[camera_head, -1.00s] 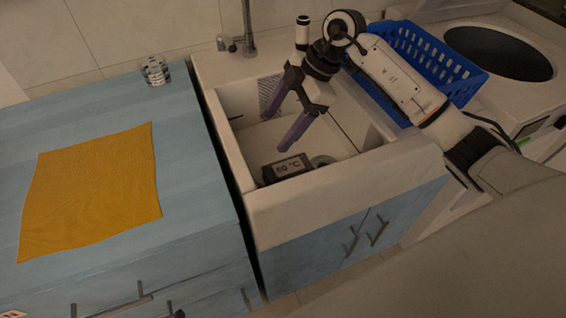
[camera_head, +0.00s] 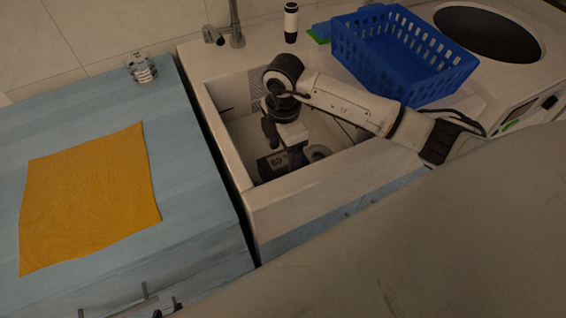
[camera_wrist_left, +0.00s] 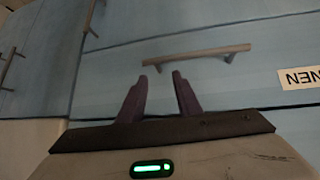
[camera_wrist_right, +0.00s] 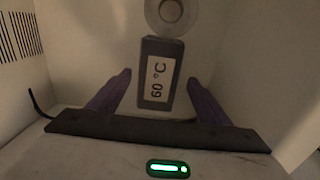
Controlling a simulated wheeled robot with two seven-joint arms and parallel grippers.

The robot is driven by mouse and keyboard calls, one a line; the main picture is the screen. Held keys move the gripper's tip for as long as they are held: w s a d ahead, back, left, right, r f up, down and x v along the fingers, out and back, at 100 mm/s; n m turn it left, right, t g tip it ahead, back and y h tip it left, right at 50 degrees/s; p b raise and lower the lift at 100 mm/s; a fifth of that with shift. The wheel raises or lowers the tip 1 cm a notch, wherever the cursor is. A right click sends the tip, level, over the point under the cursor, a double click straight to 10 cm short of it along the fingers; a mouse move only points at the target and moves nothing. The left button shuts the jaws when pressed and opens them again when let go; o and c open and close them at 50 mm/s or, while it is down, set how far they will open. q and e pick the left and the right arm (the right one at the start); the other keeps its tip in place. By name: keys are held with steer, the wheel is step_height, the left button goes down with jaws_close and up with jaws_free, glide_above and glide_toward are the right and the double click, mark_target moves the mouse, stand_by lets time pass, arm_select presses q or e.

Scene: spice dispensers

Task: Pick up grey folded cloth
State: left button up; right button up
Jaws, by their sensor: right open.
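A dark grey block-like item with a white "60 °C" label, possibly the folded cloth, lies on the sink floor. It shows in the right wrist view (camera_wrist_right: 158,72) and, partly hidden by my right gripper, in the head view (camera_head: 266,168). My right gripper (camera_wrist_right: 158,92) points down into the sink, open, with its purple fingers on either side of the item and visible gaps. My left gripper (camera_wrist_left: 160,85) is open and empty before a blue drawer front, its fingertips below a bar handle (camera_wrist_left: 195,53) in the left wrist view.
Sink walls (camera_head: 232,165) close in around my right gripper. A round drain (camera_wrist_right: 171,14) lies beyond the item. An orange cloth (camera_head: 88,200) and a glass (camera_head: 142,69) are on the blue counter.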

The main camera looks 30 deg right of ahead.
mark_target(283, 159)
step_height(283, 159, down, 4)
steer(key=shift+w+r, duration=0.1)
steer(key=shift+r, duration=0.15)
steer(key=c, duration=1.2)
steer(key=shift+r, duration=0.1)
